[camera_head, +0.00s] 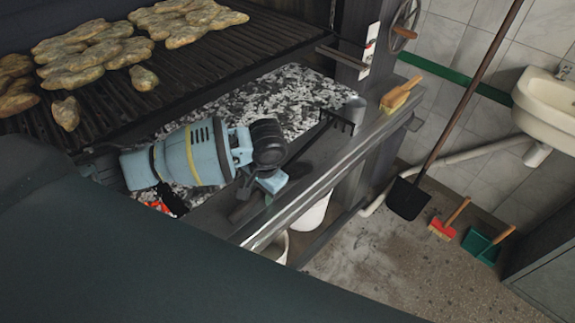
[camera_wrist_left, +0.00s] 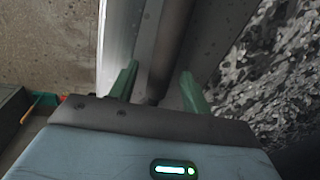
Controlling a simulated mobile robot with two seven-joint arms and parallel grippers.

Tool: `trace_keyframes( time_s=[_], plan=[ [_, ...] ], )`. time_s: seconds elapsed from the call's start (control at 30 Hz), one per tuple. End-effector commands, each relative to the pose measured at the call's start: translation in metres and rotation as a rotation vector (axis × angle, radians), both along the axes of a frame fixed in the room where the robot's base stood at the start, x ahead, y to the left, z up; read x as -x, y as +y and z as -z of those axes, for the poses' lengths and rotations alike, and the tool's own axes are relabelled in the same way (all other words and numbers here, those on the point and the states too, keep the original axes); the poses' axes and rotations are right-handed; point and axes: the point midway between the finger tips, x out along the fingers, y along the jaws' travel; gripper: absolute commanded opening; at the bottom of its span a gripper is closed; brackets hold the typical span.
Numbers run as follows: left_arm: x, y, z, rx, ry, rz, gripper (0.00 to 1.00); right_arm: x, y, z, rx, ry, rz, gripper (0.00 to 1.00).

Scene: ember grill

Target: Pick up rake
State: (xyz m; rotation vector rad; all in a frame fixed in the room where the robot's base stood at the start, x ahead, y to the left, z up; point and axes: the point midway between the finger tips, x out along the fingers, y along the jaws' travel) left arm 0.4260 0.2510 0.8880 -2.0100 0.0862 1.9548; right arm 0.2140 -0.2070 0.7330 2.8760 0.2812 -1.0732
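The rake's dark toothed head (camera_head: 338,121) lies at the far end of the dark ledge between the ember bed and the metal front rail. Its handle runs back along the ledge towards my left gripper (camera_head: 262,194), which is low over the ledge. In the left wrist view, my left gripper (camera_wrist_left: 159,88) is open. Its two green fingers stand apart, with a dark bar that looks like the rake handle (camera_wrist_left: 168,62) between them. Contact with the bar cannot be made out. The right gripper is not in view.
The grey ember bed (camera_head: 285,92) is beside the ledge, below a grill with several pieces of meat (camera_head: 85,50). A wooden-handled brush (camera_head: 400,94) sits on the rail. Beyond are a long-handled shovel (camera_head: 408,198), a sink (camera_head: 545,110) and open floor (camera_head: 350,255).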

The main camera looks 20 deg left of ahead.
Motion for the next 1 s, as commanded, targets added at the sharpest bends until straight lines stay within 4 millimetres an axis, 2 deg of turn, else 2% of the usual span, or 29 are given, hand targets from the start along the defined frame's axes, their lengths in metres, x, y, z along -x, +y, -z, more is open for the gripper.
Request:
trace_keyframes(
  time_s=[0.03,0.3,0.37,0.77,0.87,1.0],
  plan=[
    [0.0,0.0,0.0,0.0,0.0,0.0,0.41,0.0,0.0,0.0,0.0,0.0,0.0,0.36],
    [0.0,0.0,0.0,0.0,0.0,0.0,0.06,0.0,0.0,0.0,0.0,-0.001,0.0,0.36],
    [0.0,0.0,0.0,0.0,0.0,0.0,0.0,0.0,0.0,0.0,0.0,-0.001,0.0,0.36],
    [-0.001,0.0,-0.004,0.002,-0.004,0.0,0.0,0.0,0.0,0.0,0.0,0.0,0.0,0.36],
    [-0.001,0.0,-0.012,0.002,-0.004,0.0,0.0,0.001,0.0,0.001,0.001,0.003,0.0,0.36],
    [-0.002,-0.001,-0.034,0.003,-0.007,0.001,0.0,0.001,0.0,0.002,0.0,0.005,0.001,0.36]
  ],
)
